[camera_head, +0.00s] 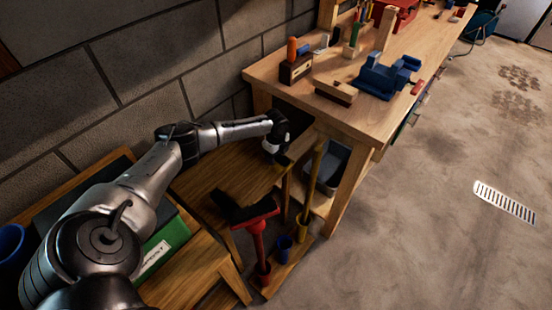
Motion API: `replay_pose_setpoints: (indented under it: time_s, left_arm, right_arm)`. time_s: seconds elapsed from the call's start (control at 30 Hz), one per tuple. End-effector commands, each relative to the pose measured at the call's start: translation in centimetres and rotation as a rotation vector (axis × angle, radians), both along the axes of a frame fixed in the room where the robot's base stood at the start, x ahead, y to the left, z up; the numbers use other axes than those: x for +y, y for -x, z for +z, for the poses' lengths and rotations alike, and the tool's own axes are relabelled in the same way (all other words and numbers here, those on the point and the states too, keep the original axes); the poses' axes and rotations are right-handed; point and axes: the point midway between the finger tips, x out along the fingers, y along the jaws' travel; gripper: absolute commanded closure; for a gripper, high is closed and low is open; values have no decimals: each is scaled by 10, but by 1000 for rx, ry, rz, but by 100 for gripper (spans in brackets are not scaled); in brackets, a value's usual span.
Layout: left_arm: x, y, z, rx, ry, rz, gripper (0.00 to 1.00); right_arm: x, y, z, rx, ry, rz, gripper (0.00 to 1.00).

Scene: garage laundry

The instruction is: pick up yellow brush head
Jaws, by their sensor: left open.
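A yellow pole (314,175) rises from a yellow cup-like base (302,226) on a low wooden board beside the workbench. I cannot make out a clear yellow brush head; the area at the pole's upper end is dark, and part of it may be hidden by my gripper or the bench. My left gripper (282,158) is open just left of the pole's upper part, pointing down, with its fingers small and dark. I cannot tell whether it touches anything. My right gripper is not in view.
A red brush head with dark bristles (247,209) stands on a red pole in front, with a blue cup (284,247) beside it. The workbench (352,120) holds a blue vise (385,76) and tools.

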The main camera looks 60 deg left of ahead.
Motion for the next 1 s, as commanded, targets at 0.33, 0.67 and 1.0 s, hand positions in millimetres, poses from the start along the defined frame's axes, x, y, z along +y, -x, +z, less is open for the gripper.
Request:
replay_pose_setpoints:
  time_s: [0.33,0.67,1.0]
  left_arm:
    - [0,0,0,0,0,0,53]
    - [0,0,0,0,0,0,83]
    - [1,0,13,-2,-2,0,83]
  right_arm:
    - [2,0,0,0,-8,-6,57]
    - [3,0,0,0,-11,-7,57]
    - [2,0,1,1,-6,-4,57]
